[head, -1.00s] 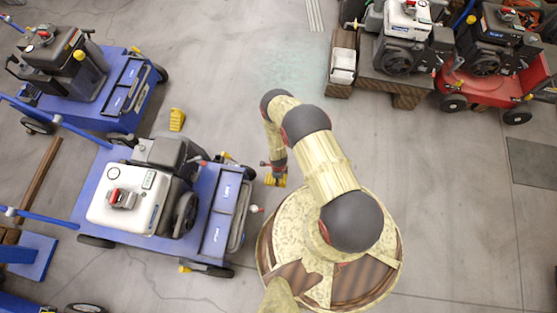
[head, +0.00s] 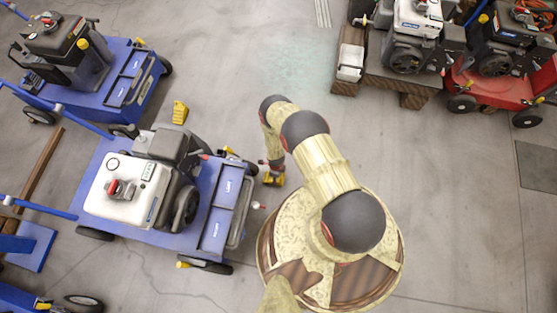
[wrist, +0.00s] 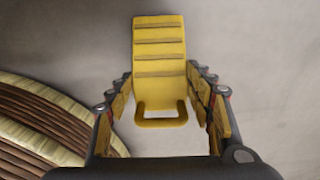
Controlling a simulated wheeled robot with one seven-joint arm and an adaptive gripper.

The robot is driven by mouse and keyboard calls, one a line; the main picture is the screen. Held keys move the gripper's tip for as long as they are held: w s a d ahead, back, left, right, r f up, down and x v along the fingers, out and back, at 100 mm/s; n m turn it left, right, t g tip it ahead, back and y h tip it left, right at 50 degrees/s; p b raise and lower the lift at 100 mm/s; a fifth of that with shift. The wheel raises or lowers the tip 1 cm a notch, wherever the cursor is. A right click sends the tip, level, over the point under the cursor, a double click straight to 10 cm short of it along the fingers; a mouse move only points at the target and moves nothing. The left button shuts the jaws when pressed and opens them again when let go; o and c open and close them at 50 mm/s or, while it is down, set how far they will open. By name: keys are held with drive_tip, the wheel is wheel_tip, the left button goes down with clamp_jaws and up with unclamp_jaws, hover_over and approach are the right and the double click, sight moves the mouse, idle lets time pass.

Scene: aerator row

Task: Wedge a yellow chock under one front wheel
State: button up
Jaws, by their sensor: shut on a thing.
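My gripper (wrist: 161,78) is shut on a yellow chock (wrist: 159,50), a ridged ramp with a loop handle at the near end, between its fingers. In the head view my gripper (head: 272,172) holds the chock (head: 274,180) just right of the blue aerator (head: 222,205) with the white-topped engine. The aerator's upper front wheel (head: 251,168) is partly hidden and lies close to the left of the gripper. Its lower front wheel (head: 207,267) shows at the bottom. I cannot tell whether the held chock touches the floor.
Another yellow chock (head: 180,112) lies on the floor above the aerator. A second blue machine (head: 125,85) stands at the upper left. A red machine (head: 500,88) and a wooden pallet (head: 348,55) are at the upper right. The floor in the upper middle is clear.

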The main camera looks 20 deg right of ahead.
drive_tip(key=shift+w+a+f, duration=0.1)
drive_tip(key=shift+w+a, duration=0.55)
drive_tip(key=shift+a, duration=0.25)
drive_tip(key=shift+w+a, duration=0.7)
drive_tip(key=shift+a, duration=0.25)
drive_tip(key=shift+w+a+f, duration=0.1)
drive_tip(key=shift+w+a, duration=0.55)
drive_tip(key=shift+a, duration=0.25)
drive_tip(key=o, duration=1.8)
drive_tip(key=shift+s+r, duration=0.1)
drive_tip(key=shift+r, duration=0.05)
drive_tip(key=shift+r, duration=5.9)
wheel_tip(320, 180, up, 7)
drive_tip(key=p, duration=0.4)
